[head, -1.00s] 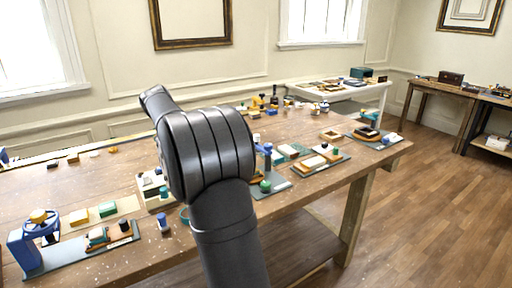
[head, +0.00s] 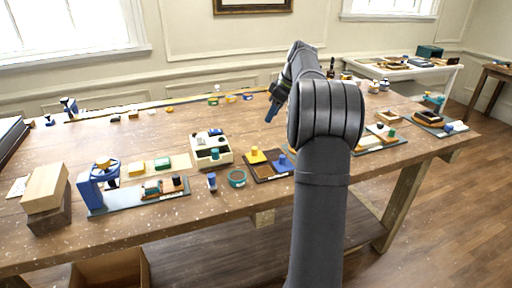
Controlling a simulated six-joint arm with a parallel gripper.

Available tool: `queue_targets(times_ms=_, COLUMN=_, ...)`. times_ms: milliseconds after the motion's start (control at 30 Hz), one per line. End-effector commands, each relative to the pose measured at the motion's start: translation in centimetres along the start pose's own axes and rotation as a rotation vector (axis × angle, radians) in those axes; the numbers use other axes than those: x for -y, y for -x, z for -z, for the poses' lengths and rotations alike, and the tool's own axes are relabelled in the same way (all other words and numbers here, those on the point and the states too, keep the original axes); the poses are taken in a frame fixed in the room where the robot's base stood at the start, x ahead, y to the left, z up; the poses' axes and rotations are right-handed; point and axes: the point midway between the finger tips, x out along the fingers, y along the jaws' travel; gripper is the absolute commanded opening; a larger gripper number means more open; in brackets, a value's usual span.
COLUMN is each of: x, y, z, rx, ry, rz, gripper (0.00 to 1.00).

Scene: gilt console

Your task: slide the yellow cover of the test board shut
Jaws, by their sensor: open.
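I cannot tell for sure which item is the test board. A pale board (head: 117,184) on the workbench carries a yellow block (head: 136,169) and a green block (head: 163,163). A brown tray (head: 265,172) to its right holds a yellow piece with a knob (head: 256,156) and a blue piece with a knob (head: 283,163). Whether either yellow piece is the sliding cover is too small to tell. My gripper (head: 270,114) is open, pointing down above the far part of the bench, beyond the brown tray. My arm hides part of the bench right of the tray.
A blue clamp-like device (head: 97,190) stands on a blue-grey base at the left, near stacked wooden blocks (head: 45,187). A white box (head: 211,150) with blue and green parts and a green ring (head: 237,178) lie between. The bench centre behind them is mostly clear.

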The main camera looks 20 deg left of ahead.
Motion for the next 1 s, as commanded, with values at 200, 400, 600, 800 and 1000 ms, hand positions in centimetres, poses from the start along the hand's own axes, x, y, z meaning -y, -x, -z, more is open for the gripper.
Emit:
queue_targets(times_ms=200, x=0.1, y=-4.1, z=0.0, rx=0.003, ry=-0.002, rz=0.005, gripper=0.43)
queue_targets(times_ms=400, x=0.1, y=-8.5, z=0.0, rx=0.004, ry=-0.002, rz=0.003, gripper=0.43)
queue_targets(times_ms=600, x=0.1, y=-12.7, z=0.0, rx=0.003, ry=-0.002, rz=0.001, gripper=0.43)
queue_targets(times_ms=800, x=0.1, y=-15.6, z=0.0, rx=0.002, ry=-0.001, rz=-0.001, gripper=0.43)
queue_targets(times_ms=1000, x=0.1, y=-16.6, z=0.0, rx=0.001, ry=-0.002, rz=-0.003, gripper=0.43)
